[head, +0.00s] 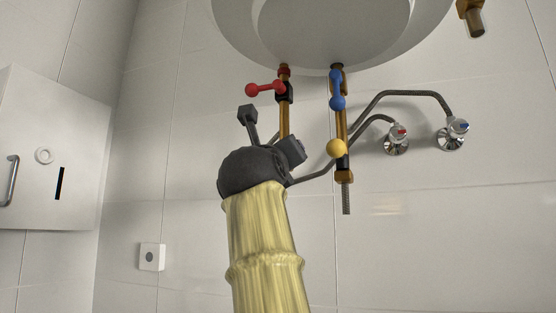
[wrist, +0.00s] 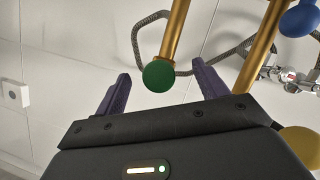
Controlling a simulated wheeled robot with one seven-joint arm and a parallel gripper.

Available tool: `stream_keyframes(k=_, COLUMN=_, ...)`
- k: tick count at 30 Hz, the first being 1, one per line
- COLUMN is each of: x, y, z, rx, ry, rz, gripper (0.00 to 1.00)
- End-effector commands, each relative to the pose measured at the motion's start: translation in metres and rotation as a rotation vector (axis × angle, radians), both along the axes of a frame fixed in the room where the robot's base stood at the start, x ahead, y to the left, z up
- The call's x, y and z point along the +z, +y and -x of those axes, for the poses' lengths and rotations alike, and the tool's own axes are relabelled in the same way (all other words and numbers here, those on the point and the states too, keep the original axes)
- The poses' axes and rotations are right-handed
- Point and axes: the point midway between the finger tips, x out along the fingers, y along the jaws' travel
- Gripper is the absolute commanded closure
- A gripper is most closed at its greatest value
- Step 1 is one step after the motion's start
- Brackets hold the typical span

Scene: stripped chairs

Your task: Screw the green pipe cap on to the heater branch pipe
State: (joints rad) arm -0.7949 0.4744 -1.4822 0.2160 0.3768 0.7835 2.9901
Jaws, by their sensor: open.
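The green pipe cap (wrist: 159,76) shows in the wrist view at the lower end of a brass branch pipe (wrist: 174,30). It appears to meet the pipe end; whether it is threaded on I cannot tell. My gripper (wrist: 161,70) is open, with one dark finger on each side of the cap and visible gaps between. In the head view this appears to be the left brass pipe (head: 285,121), below a red-handled valve (head: 265,89). My dark wrist hides its lower end and the cap there.
The round white heater (head: 330,25) hangs above. To the right stands a second pipe (head: 341,125) with a blue handle (head: 337,90), a yellow knob (head: 336,147) and a threaded lower end. Bent grey hoses (head: 405,93) run to wall valves (head: 453,132). A white cabinet (head: 50,150) is at left.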

Motion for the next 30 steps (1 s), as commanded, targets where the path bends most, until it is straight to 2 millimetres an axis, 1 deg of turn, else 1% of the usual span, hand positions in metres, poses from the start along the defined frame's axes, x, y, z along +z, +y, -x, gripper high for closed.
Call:
stream_keyframes(k=5, x=-0.001, y=0.002, z=0.004, rx=0.002, ry=0.0, rz=0.0, gripper=0.28)
stream_keyframes(k=15, x=-0.001, y=0.01, z=0.029, rx=0.002, ry=0.0, rz=0.0, gripper=0.28)
stream_keyframes(k=18, x=-0.001, y=0.012, z=0.033, rx=0.001, ry=0.001, rz=0.0, gripper=0.28)
stream_keyframes(k=26, x=0.0, y=0.012, z=0.033, rx=0.0, ry=0.001, rz=0.0, gripper=0.28)
stream_keyframes(k=30, x=0.001, y=0.011, z=0.033, rx=0.0, ry=0.013, rz=0.031, gripper=0.28)
